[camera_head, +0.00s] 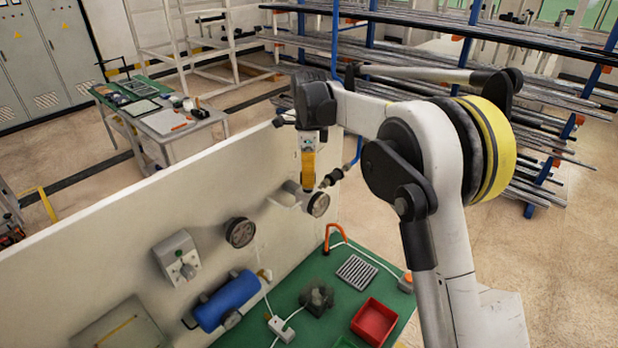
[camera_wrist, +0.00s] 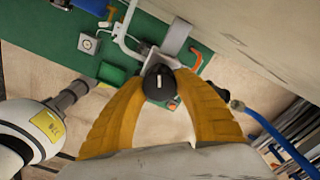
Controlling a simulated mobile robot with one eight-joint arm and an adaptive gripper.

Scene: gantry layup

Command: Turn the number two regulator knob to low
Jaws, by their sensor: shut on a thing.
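My gripper (camera_head: 308,186) points down at the right end of the upright pale panel (camera_head: 180,215). In the wrist view its two yellow fingers (camera_wrist: 163,88) are closed on opposite sides of a black regulator knob (camera_wrist: 158,80) with a pale mark on its top. A grey cylindrical body (camera_wrist: 177,36) shows just beyond the knob. In the head view the fingers hide the knob, and a round gauge (camera_head: 318,205) sits beside their tips. Another round gauge (camera_head: 240,232) is on the panel to the left. I cannot read any number or low marking.
A blue cylinder (camera_head: 228,302) and a grey switch box (camera_head: 176,257) are on the panel. Below, the green bench (camera_head: 290,290) carries a red tray (camera_head: 375,321) and an orange hook-shaped thing (camera_head: 333,238). A blue hose (camera_wrist: 275,132) passes close to the right finger.

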